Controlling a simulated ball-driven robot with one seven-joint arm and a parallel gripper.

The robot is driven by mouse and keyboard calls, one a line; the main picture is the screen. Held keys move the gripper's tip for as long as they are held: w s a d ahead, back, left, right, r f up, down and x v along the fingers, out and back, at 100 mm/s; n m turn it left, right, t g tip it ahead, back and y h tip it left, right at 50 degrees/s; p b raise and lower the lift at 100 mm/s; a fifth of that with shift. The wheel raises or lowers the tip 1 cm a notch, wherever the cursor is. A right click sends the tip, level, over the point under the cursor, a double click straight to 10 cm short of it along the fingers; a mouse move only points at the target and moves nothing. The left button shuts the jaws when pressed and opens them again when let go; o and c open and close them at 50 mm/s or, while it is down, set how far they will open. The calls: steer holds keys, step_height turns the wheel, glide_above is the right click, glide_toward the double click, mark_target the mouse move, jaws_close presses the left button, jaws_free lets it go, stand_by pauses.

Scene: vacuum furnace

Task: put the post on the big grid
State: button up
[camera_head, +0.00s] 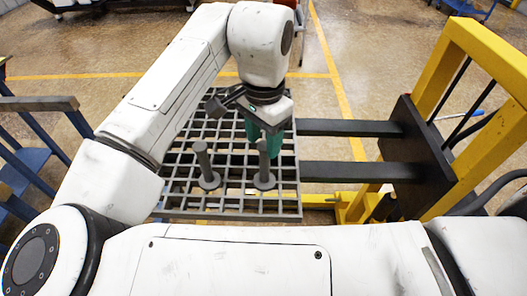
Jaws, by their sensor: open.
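The big grid (225,206) is a dark grey metal lattice lying flat on the dark forks of a yellow lift. Two grey posts with round bases stand upright on it, a left post (205,165) and a right post (264,168). My gripper (266,147), with teal fingers, points down at the right post's upper part. Its fingers show behind and beside this post's top. It is open; I cannot tell whether a finger touches the post. My arm hides part of the grid's left side.
The yellow lift frame (440,100) and its dark fork carriage (412,150) stand at the right. Blue steps (30,165) stand at the left. Open brown floor with yellow lines lies behind the grid. A red object (297,10) stands partly hidden behind my arm.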

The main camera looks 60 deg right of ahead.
step_height(320, 180, up, 6)
steer(key=shift+r, duration=0.25)
